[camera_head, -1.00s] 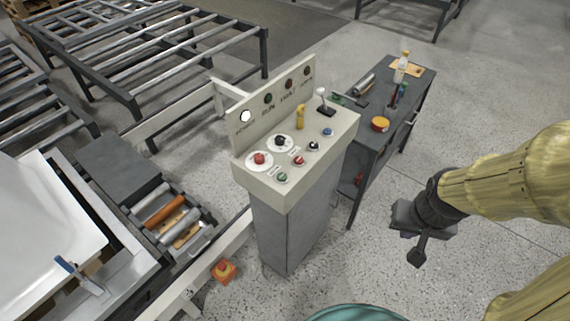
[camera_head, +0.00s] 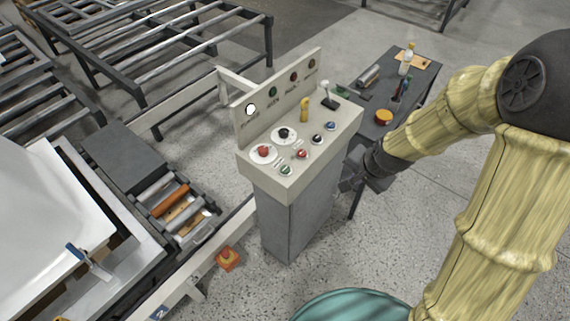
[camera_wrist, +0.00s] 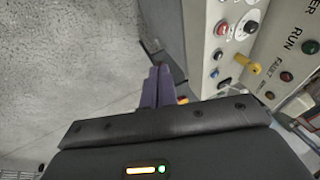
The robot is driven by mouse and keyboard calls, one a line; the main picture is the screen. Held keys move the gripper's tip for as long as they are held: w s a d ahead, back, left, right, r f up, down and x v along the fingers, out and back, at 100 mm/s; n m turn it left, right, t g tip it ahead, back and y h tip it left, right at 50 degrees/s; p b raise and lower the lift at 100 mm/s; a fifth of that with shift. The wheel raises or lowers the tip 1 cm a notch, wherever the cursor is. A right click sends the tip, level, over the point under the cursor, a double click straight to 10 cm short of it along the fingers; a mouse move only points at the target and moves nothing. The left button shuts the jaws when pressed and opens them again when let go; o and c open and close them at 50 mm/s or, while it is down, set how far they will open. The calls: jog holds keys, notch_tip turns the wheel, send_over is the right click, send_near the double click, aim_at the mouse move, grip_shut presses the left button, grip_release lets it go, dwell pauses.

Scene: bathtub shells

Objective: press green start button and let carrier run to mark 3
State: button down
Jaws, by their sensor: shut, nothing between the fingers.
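The green button (camera_head: 286,170) sits at the front corner of the sloped control panel (camera_head: 262,172), beside a red button (camera_head: 302,154). My gripper (camera_head: 352,190) is just right of the pedestal, lower than the panel top and apart from the green button. Its fingers (camera_wrist: 158,86) are together and empty in the wrist view. There the panel (camera_wrist: 200,40) is at the upper right; I cannot make out the green button. A white shell (camera_head: 45,205) lies at the left on what may be the carrier. A "2" mark (camera_head: 160,312) shows on the rail; no mark 3 is visible.
A yellow lever (camera_head: 304,110), black and red knobs and a joystick (camera_head: 328,97) crowd the panel. A grey side table (camera_head: 350,118) holding a bottle and an orange tub stands behind.

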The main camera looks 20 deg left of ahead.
jog(key=w+a+f+m+y+p, duration=0.2)
jog(key=w+a+m, duration=0.3)
jog(key=a, duration=0.6)
jog(key=m+t+y+p, duration=0.2)
jog(key=m+y, duration=0.1)
jog(key=m, duration=0.4)
send_over(288, 170)
jog(key=shift+s+a+f, duration=0.1)
jog(key=shift+f, duration=0.05)
notch_tip(288, 170, down, 9)
jog(key=b, duration=0.6)
dwell(0.5)
jog(key=shift+f+b, duration=0.35)
jog(key=shift+b, duration=0.3)
